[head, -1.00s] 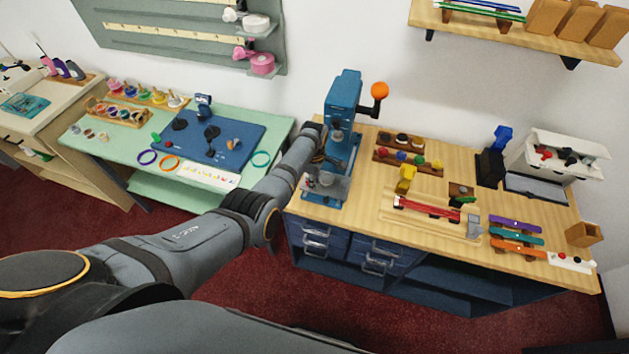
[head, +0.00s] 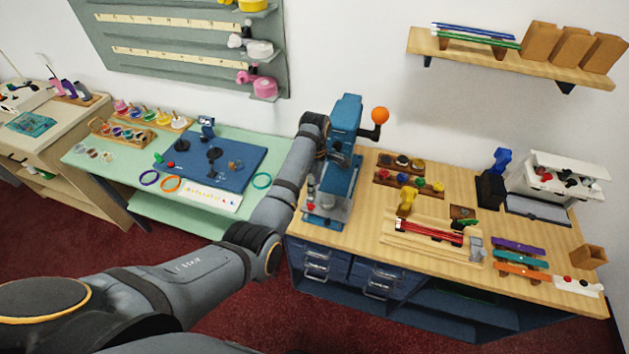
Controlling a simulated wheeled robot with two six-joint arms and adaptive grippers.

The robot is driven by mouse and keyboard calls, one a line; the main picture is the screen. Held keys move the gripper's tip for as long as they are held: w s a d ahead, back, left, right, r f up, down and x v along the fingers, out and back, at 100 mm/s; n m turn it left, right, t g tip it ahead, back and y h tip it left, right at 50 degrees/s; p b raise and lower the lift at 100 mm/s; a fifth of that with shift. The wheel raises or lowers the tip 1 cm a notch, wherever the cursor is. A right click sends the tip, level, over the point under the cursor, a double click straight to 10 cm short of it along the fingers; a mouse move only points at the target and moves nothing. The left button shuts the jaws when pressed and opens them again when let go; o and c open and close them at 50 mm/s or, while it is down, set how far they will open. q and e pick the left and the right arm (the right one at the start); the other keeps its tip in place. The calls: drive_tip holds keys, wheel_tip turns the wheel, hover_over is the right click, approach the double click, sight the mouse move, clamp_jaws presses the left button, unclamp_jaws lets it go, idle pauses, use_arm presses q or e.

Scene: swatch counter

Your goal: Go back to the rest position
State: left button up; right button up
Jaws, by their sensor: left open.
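My left arm comes in from the lower left, bends at the elbow and rises to the press. My left gripper (head: 330,156) is at the left side of the blue press (head: 346,120), in front of its column. It is small and partly merged with the press, and I see nothing held in it. The press has an orange ball knob (head: 379,115) on its lever and stands on the wooden counter (head: 375,225). I cannot tell whether the gripper touches the press. My right gripper is not in view.
The green table (head: 110,170) with a blue mat (head: 235,175), rings and small pots lies left of my forearm. On the counter, right of the press, are racks, a yellow item (head: 405,203), coloured strips (head: 517,258) and a white box (head: 560,175). A wall shelf (head: 500,65) hangs above.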

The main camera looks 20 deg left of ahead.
use_arm(q)
drive_tip(key=shift+r, duration=0.75)
